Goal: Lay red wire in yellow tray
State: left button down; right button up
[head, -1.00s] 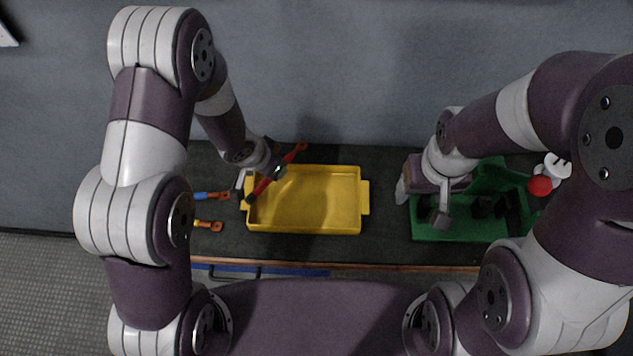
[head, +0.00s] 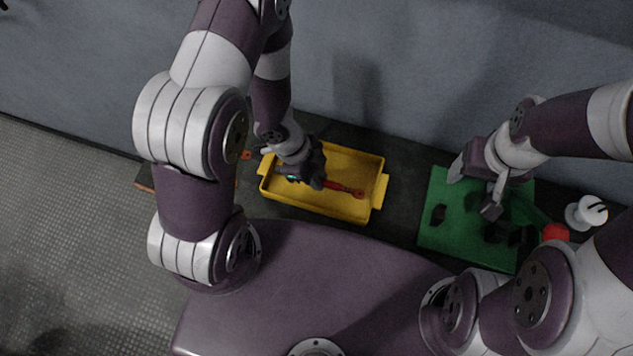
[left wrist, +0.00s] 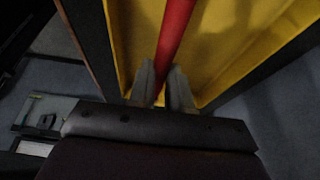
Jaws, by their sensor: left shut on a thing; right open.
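The yellow tray (head: 318,206) lies on the dark bench left of centre, and its yellow floor and wall fill the top of the left wrist view (left wrist: 238,45). The red wire (head: 346,188) shows over the tray, partly hidden by my left gripper (head: 307,176). In the left wrist view the red wire (left wrist: 173,38) runs between the two fingers of my left gripper (left wrist: 163,88), which are shut on it. I cannot tell whether the wire touches the tray floor. My right gripper (head: 472,188) is open and empty above the green board.
The green board (head: 445,235) with dark blocks is right of the tray. A red ball-shaped part (head: 556,233) and a white part (head: 586,212) are at the far right. An orange wire end (head: 246,155) shows left of the tray. Dark bench separates tray and board.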

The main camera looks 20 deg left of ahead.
pick_arm(q)
jog(key=f, duration=0.3)
jog(key=shift+s+d+f, duration=0.1)
jog(key=shift+s, duration=0.1)
jog(key=shift+f, duration=0.3)
jog(key=shift+s, duration=0.1)
pick_arm(e)
jog(key=shift+s+d+f, duration=0.1)
jog(key=shift+s+f, duration=0.1)
pick_arm(q)
jog(key=shift+f, duration=0.1)
pick_arm(e)
jog(key=shift+f, duration=0.1)
